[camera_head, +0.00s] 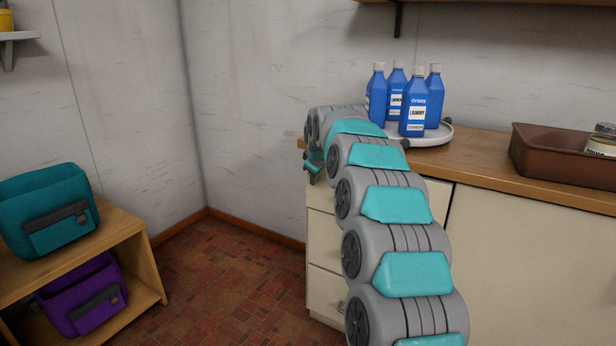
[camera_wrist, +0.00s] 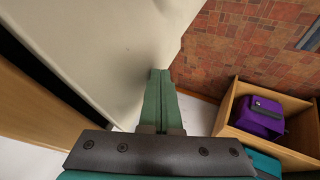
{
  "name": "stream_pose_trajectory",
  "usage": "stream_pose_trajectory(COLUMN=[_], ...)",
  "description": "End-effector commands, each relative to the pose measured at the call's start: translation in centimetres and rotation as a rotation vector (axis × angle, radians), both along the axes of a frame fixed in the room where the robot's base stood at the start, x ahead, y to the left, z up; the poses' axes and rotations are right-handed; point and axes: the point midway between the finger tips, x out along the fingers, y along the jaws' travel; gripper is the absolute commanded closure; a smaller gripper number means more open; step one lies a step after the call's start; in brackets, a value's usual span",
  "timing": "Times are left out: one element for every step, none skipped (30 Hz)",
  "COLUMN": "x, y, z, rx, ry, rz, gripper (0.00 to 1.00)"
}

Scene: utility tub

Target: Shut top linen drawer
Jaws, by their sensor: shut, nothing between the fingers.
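The cream drawer stack stands under the wooden counter in the head view, largely behind my arm. Only a strip of the top linen drawer (camera_head: 321,194) shows at its left side. In the wrist view a cream panel (camera_wrist: 110,45) lies beside my fingers, with a dark strip between it and the wooden edge. How far the top drawer stands out is unclear. My gripper (camera_head: 312,170) is at the upper left corner of the stack. In the wrist view my gripper (camera_wrist: 161,72) is shut and empty, its tips at or close to the panel; contact cannot be told.
Several blue laundry bottles (camera_head: 413,108) stand on a round white tray (camera_head: 437,135) on the counter (camera_head: 490,165). A brown bin (camera_head: 560,160) is at right. A wooden shelf (camera_head: 150,262) at left holds a teal bag (camera_head: 48,205) and purple bag (camera_head: 85,298). Floor between is clear.

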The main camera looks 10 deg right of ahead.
Motion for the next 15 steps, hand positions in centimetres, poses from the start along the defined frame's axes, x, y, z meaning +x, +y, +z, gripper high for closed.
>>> stream_pose_trajectory(x=[0.34,0.49,0.67,0.78,0.86,0.95,1.01,1.05,1.1,1.12,1.15,1.17,1.18,1.19,1.21], y=[-0.24,-0.35,-0.46,-0.54,-0.6,-0.67,-0.71,-0.76,-0.8,-0.82,-0.84,-0.86,-0.87,-0.88,-0.89], z=[0.06,0.01,-0.03,-0.02,-0.02,-0.03,-0.03,-0.03,0.0,0.0,0.01,0.04,0.06,0.07,0.1], rx=[0.0,0.0,0.0,0.001,0.001,0.0,0.001,0.0,0.0,0.0,0.0,0.0,0.0,0.0,0.0], ry=[0.002,0.002,0.002,0.001,0.001,0.001,0.0,-0.001,-0.002,-0.002,-0.004,-0.004,-0.006,-0.006,-0.007], rz=[-0.001,-0.001,-0.001,-0.001,-0.001,-0.001,-0.001,-0.001,-0.001,-0.001,-0.001,-0.002,-0.002,-0.002,-0.002], gripper=[1.0,1.0,1.0,1.0,1.0,1.0,1.0,1.0,1.0,1.0,1.0,1.0,1.0,1.0,1.0])
